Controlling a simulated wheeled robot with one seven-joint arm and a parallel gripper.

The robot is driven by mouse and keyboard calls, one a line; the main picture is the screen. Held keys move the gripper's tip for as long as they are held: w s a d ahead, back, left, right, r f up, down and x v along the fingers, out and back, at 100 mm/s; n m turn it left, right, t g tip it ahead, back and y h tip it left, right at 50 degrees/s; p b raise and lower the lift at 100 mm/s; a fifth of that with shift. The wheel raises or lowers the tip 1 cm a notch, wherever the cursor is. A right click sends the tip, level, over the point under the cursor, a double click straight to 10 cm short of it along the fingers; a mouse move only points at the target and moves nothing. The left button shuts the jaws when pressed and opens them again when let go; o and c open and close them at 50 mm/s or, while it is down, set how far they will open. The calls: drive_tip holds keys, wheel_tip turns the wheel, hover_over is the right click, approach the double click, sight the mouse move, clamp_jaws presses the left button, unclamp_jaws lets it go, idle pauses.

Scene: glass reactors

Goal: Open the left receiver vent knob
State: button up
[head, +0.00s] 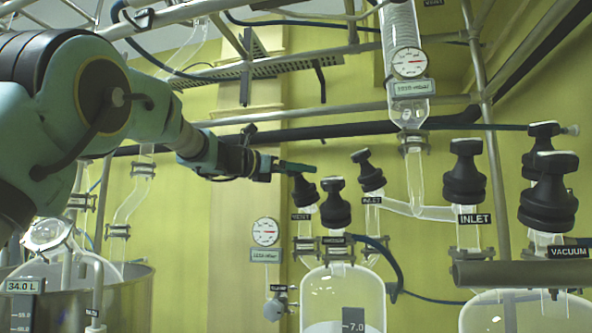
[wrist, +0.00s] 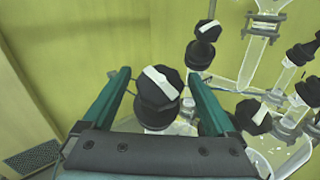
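The left receiver vent knob (head: 304,190) is a black ribbed knob above a "VENT" label, over the left receiver (head: 343,290). In the wrist view the vent knob (wrist: 158,88) shows a white bar across its top, tilted down to the right. My gripper (head: 296,167) is at the knob's top in the head view. In the wrist view my gripper (wrist: 159,76) is open, with one green finger on each side of the knob. A narrow gap shows between knob and fingers.
The vacuum knob (head: 336,204) stands close to the right of the vent knob, and in the wrist view (wrist: 250,115) it is just beyond the right finger. The inlet knob (head: 368,170) is farther right. A dark horizontal pipe (head: 300,131) runs behind and above.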

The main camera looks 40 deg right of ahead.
drive_tip(key=c, duration=1.4)
drive_tip(key=shift+o, duration=0.2)
drive_tip(key=shift+n+t+b, duration=0.3)
drive_tip(key=shift+b, duration=0.05)
drive_tip(key=shift+f+n+t+b, duration=0.1)
drive_tip(key=shift+n+t+b, duration=0.35)
drive_tip(key=shift+n+t, duration=0.3)
drive_tip(key=n+t, duration=0.3)
drive_tip(key=n+t+y, duration=0.1)
drive_tip(key=n+t, duration=0.1)
drive_tip(key=n+t+y+p, duration=0.1)
drive_tip(key=n+t, duration=0.1)
drive_tip(key=n, duration=0.1)
drive_tip(key=shift+w+t+y+p, duration=0.1)
drive_tip(key=shift+t+y+p, duration=0.2)
drive_tip(key=shift+t, duration=0.05)
drive_tip(key=shift+n, duration=0.25)
drive_tip(key=shift+t, duration=0.3)
